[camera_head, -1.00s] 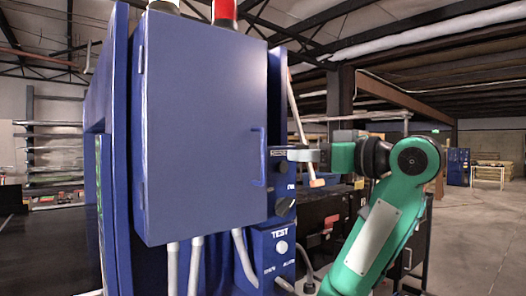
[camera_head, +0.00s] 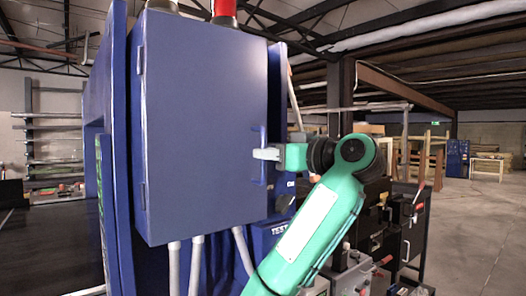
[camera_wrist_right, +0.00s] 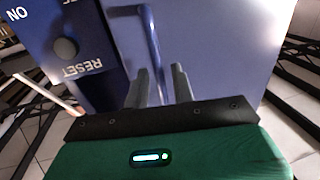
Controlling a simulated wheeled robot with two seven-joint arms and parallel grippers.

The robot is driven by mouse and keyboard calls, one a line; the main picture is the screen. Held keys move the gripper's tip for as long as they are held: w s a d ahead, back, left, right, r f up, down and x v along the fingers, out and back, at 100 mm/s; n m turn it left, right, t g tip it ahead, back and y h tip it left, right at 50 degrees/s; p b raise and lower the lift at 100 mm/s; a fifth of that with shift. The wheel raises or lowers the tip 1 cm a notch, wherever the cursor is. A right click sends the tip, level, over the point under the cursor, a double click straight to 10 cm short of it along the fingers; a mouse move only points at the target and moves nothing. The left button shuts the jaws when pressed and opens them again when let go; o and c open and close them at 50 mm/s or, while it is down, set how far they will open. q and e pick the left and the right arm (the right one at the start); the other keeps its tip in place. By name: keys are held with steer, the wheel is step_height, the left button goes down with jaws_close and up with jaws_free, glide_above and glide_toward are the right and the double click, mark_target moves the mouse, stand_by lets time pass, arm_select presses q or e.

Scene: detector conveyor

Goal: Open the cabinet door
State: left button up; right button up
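The blue cabinet door (camera_head: 200,130) fills the middle of the head view and looks closed. Its upright blue handle (camera_head: 263,134) is on the door's right edge, partly covered by my right gripper (camera_head: 264,154). The right wrist view shows the door (camera_wrist_right: 215,45) and the handle (camera_wrist_right: 152,35). There the two grey fingers of my right gripper (camera_wrist_right: 161,84) stand apart, with the handle's lower part reaching down between them. I cannot tell whether either finger touches it. My left gripper is in neither view.
A blue panel with a black knob and RESET lettering (camera_wrist_right: 85,65) is just left of the handle in the right wrist view. Grey pipes (camera_head: 196,262) run below the cabinet. A machine with red-tipped levers (camera_head: 400,220) stands at the right.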

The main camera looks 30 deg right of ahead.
steer(key=shift+x, duration=1.15)
jaws_close()
steer(key=shift+w+f, duration=0.1)
